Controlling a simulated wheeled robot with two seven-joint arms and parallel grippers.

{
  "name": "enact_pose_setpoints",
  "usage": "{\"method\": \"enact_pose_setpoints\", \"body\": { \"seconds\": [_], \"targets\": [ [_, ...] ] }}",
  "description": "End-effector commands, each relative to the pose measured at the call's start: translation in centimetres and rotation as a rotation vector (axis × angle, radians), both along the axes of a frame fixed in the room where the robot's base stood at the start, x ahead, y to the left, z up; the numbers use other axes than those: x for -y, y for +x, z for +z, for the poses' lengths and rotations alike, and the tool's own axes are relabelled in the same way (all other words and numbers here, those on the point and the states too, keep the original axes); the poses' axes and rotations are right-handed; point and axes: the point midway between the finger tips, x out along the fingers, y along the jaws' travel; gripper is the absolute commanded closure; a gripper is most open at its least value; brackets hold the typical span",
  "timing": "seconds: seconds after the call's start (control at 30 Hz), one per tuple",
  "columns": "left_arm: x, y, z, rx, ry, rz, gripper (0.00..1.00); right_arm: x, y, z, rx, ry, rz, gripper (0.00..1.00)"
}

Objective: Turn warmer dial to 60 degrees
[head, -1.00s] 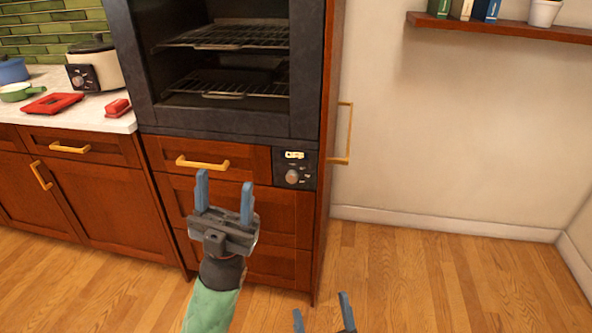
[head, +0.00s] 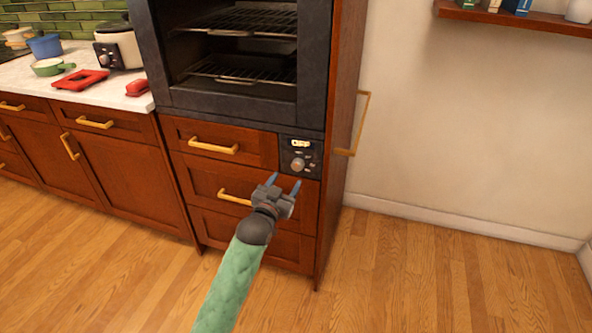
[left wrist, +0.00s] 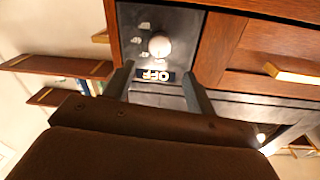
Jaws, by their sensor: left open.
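The warmer dial is a round, pale knob (head: 298,164) on a dark control panel (head: 314,172) below the oven, right of the top drawer. A small lit display (head: 300,143) sits above it. My left gripper (head: 284,181) is open and empty, just below and in front of the panel, fingers pointing toward it. In the left wrist view the panel appears upside down. The knob (left wrist: 159,45) lies beyond and between the finger lines, apart from them, and the display (left wrist: 155,76) appears to read OFF. My right gripper is out of view.
The open oven bay with racks (head: 240,70) is above the panel. Drawer handles (head: 213,147) stick out to the left, and a tall handle (head: 361,124) stands out at the cabinet's right side. The wooden floor (head: 430,285) at right is clear.

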Motion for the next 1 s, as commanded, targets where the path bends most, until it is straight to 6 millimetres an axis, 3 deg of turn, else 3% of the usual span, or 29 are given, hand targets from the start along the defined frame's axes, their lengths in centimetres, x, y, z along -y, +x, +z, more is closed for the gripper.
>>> {"method": "enact_pose_setpoints", "body": {
  "seconds": [0.23, 0.7, 1.0],
  "targets": [
    [0.4, 1.0, -0.6, -0.030, 0.020, 0.003, 0.44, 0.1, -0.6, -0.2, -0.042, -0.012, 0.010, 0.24],
    [2.6, 6.6, -0.6, -0.029, 0.019, 0.002, 0.44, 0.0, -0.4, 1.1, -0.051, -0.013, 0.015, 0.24],
    [2.9, 7.2, -0.6, -0.029, 0.020, 0.002, 0.44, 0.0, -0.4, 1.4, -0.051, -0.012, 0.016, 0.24]
  ]
}}
